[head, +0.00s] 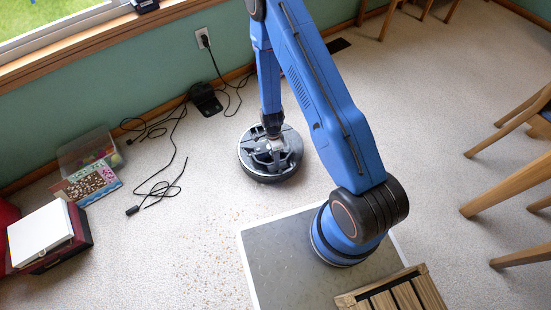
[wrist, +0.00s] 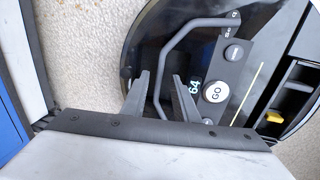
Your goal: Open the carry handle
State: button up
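A dark round device (head: 247,162) lies on the carpet in the head view, under the end of my arm. In the wrist view the round device (wrist: 280,30) shows a white GO button, a smaller grey button and the digits 64. Its carry handle (wrist: 172,44) is a bent grey bar. My gripper (wrist: 160,76) is open, with one dark finger on each side of the handle's lower stretch. I cannot tell whether either finger touches the bar. In the head view my gripper (head: 272,143) is over the device, its fingers too small to make out.
A black charger (head: 206,100) and loose cables (head: 160,190) lie left of the device. A clear bin (head: 88,152) and a white-topped box (head: 42,236) stand at far left. A grey mat (head: 285,270) is in front; wooden chairs (head: 515,183) stand right.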

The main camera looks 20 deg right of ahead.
jog(key=shift+f, duration=0.2)
grip_shut()
dwell(1.4)
